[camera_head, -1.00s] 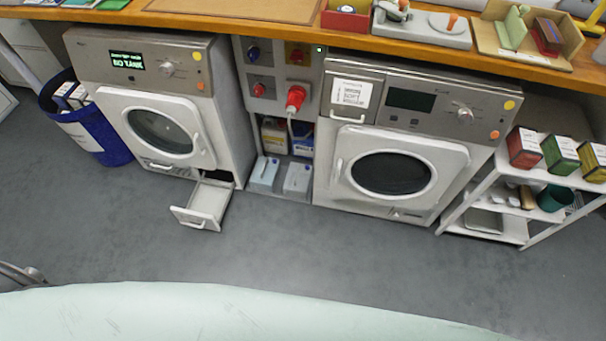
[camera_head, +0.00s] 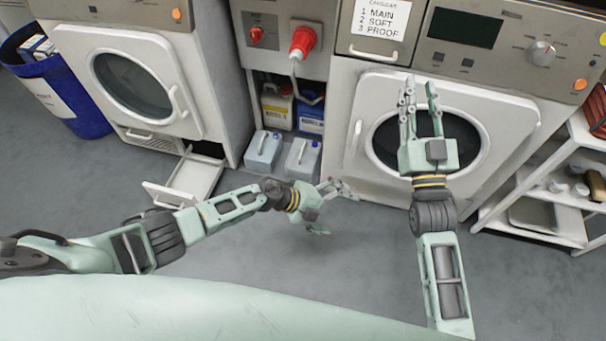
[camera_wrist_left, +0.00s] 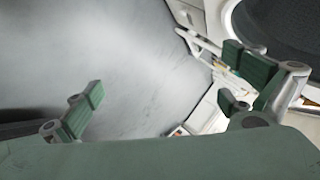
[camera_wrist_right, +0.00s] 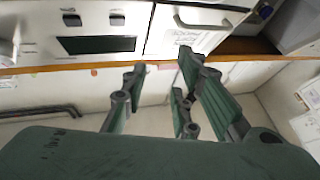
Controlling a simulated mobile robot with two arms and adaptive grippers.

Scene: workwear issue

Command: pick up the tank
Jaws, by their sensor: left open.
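Two pale translucent tanks with blue caps stand side by side at the front of the niche between the machines in the head view: a left one (camera_head: 264,150) and a right one (camera_head: 301,158). I cannot tell which of them is meant. My left gripper (camera_head: 331,208) is open and empty, low in front of the right machine, to the lower right of the tanks and apart from them. It shows open in the left wrist view (camera_wrist_left: 165,85). My right gripper (camera_head: 420,98) is open and empty, raised in front of the right machine's door; it also shows in the right wrist view (camera_wrist_right: 160,75).
A pulled-out drawer (camera_head: 186,186) juts from the left machine (camera_head: 128,85). A yellow-labelled container (camera_head: 277,107) and a blue one (camera_head: 311,117) stand behind the tanks. A red plug (camera_head: 302,42) hangs above. A white shelf rack (camera_head: 550,205) is at right. Floor in front is clear.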

